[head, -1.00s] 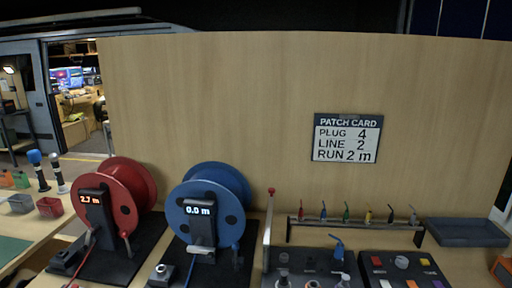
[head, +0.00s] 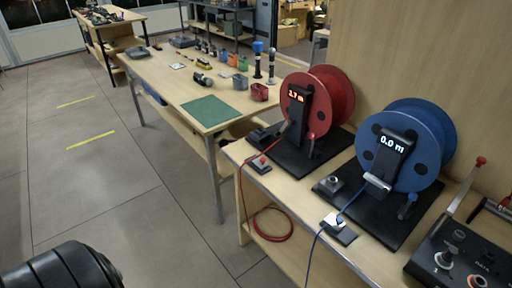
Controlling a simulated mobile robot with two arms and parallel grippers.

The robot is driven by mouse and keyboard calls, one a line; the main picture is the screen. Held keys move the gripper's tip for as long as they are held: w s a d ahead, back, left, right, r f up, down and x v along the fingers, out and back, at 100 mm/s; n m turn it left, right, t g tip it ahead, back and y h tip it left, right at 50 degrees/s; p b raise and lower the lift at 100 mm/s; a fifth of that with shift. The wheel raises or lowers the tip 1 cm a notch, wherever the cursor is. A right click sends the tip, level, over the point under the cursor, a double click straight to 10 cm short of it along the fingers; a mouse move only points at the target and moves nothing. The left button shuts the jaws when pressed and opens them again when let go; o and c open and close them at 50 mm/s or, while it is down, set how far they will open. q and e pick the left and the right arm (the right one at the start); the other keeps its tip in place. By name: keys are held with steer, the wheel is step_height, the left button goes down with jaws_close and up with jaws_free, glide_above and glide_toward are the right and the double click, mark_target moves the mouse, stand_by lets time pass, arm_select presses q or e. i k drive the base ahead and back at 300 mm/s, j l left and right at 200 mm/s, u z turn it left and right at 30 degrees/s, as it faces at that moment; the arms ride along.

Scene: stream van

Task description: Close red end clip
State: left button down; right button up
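The red reel (head: 322,100) stands on its dark base on the wooden bench, with a display reading 2.7 m. Its red cable (head: 245,190) runs to the bench's left edge and hangs down over it. A small dark-based clip with a red part (head: 260,164) sits at that edge where the red cable passes; it looks too small to tell whether it is open or shut. Neither gripper shows. A black ribbed part at the bottom left seems to be my own arm.
The blue reel (head: 408,145) reads 0.0 m; its blue cable passes a similar edge clip (head: 339,229). A red cable loop (head: 271,223) lies on the lower shelf. A side table with a green mat (head: 210,110) stands beyond. The floor (head: 110,190) at left is clear.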

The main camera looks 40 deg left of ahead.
mark_target(261, 162)
steer(key=u, duration=1.1)
